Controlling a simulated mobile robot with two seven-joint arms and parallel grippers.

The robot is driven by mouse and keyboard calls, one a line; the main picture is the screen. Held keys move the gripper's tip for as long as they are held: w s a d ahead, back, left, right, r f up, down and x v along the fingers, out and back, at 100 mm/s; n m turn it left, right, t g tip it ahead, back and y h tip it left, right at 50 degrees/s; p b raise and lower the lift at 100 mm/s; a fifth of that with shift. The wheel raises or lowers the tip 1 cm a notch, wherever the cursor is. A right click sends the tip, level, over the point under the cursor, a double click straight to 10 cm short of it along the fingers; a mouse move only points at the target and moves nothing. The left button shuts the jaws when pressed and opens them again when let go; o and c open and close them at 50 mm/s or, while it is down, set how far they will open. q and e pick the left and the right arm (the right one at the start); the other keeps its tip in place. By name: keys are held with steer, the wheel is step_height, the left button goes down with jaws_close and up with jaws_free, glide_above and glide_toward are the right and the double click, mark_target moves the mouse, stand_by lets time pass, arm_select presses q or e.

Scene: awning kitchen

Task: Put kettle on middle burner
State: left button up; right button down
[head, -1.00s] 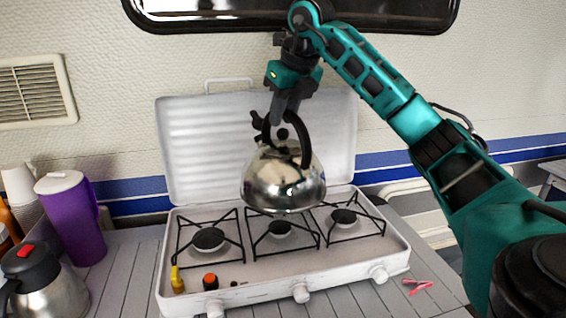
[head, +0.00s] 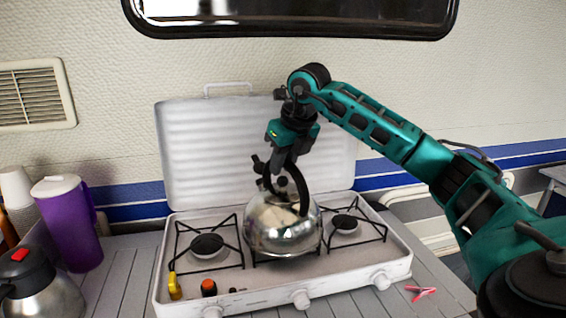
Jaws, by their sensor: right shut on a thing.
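The shiny steel kettle (head: 283,226) with a black arched handle is over the middle burner of the white camping stove (head: 255,280). It looks upright and hides nearly all of that burner. I cannot tell whether its base touches the grate. My right gripper (head: 289,160) points down from above and is shut on the kettle's handle. The left burner (head: 207,245) and the right burner (head: 345,223) are bare. My left gripper is not in view.
The raised stove lid (head: 215,155) stands behind. A yellow lighter (head: 174,286) and an orange-topped item (head: 209,288) lie at the stove's front left. A red clip (head: 421,292) lies right.

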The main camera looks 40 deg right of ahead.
steer(key=shift+r, duration=0.1)
steer(key=c, duration=1.4)
jaws_free()
steer(key=shift+f, duration=0.2)
steer(key=o, duration=0.4)
steer(key=shift+o, duration=0.2)
steer(key=shift+r, duration=0.15)
steer(key=p+v, duration=0.1)
steer(key=v, duration=1.1)
